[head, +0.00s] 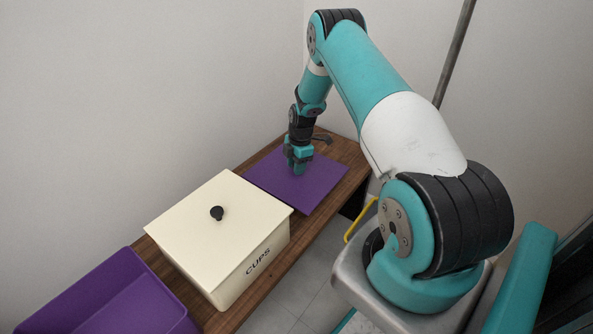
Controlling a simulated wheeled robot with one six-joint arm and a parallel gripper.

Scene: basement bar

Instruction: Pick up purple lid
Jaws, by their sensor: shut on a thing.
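The purple lid (266,176) is a flat square panel at the far end of the wooden bench. It looks level, and I cannot tell whether it rests on the bench or is just above it. My gripper (298,167) points down over the middle of the lid and is shut on it. The fingers hide the part that they hold. An open purple bin (115,300) stands at the near left end of the bench, cut off by the picture edge.
A cream box (262,268) marked "CUPS" stands between the bin and the purple lid. Its cream lid (190,225) has a black knob and is on. Bare wooden bench (347,152) shows beyond the purple lid. Walls stand behind, and a grey pole (453,55) is at the right.

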